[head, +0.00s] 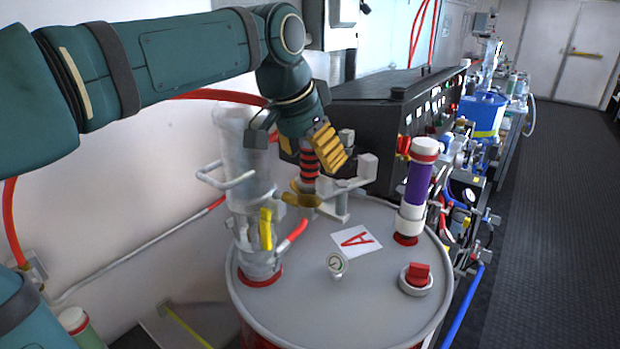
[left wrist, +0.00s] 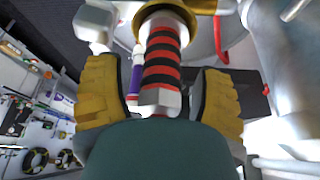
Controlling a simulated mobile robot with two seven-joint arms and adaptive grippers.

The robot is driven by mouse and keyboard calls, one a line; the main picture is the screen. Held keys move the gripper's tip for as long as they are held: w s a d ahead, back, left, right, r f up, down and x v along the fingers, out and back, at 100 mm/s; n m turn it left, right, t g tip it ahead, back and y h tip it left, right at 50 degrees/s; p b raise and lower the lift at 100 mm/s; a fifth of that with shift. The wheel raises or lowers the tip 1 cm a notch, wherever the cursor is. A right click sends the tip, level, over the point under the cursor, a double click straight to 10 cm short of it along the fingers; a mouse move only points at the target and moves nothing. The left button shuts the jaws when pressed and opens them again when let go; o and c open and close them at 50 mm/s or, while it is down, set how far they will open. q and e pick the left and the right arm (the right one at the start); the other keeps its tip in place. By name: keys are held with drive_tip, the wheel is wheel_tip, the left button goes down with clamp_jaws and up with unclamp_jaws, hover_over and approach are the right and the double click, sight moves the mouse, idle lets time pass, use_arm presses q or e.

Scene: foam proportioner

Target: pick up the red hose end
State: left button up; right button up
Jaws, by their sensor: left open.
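The red hose end is a red-and-black striped piece (head: 309,163) standing above the grey drum lid, beneath my left gripper (head: 308,148). In the left wrist view the striped hose end (left wrist: 162,60) runs down between the two yellow-padded fingers to a silver hex fitting near the palm. My left gripper (left wrist: 160,80) is open, with one finger on each side of it. Gaps show between the pads and the stripes, so it is not clamped. In the head view the fingers hide its upper part. My right gripper is in neither view.
A black control box (head: 375,115) stands behind. The floor at right is clear.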

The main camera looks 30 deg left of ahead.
use_arm(q)
clamp_jaws()
